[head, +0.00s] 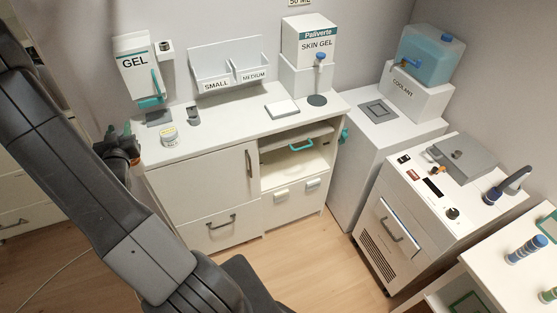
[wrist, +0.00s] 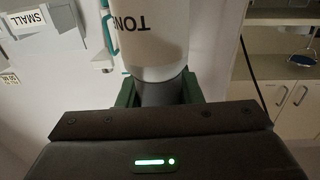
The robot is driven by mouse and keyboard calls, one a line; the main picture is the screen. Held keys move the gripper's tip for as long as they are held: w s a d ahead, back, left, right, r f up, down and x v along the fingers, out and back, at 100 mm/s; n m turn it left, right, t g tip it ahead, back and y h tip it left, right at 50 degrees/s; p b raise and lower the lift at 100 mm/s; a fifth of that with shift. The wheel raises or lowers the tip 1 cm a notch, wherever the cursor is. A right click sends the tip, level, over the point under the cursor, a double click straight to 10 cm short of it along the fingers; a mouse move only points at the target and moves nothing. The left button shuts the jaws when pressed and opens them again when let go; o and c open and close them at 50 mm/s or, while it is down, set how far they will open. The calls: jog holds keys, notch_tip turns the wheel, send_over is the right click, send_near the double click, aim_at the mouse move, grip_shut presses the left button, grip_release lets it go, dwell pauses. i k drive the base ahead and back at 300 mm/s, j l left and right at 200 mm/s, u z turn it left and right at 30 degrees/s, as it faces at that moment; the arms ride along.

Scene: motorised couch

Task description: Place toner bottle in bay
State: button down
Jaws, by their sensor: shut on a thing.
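A white toner bottle (wrist: 160,40) with a grey neck fills the top middle of the wrist view; the letters "TON" on it read upside down. My gripper (wrist: 160,91) is shut on the grey neck, with a green finger on each side. In the head view my gripper (head: 122,143) is at the left, beside the left end of the white counter, partly behind my arm. The bottle cannot be made out in the head view. No bay for it can be clearly identified.
A white machine (head: 425,205) and a bottle rack stand farther right.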

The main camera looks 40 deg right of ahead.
aim_at(297, 168)
jog(key=k+l+z, duration=0.25)
jog(key=l, duration=0.4)
jog(key=l+z, duration=0.25)
jog(key=l, duration=0.35)
jog(key=i, duration=0.05)
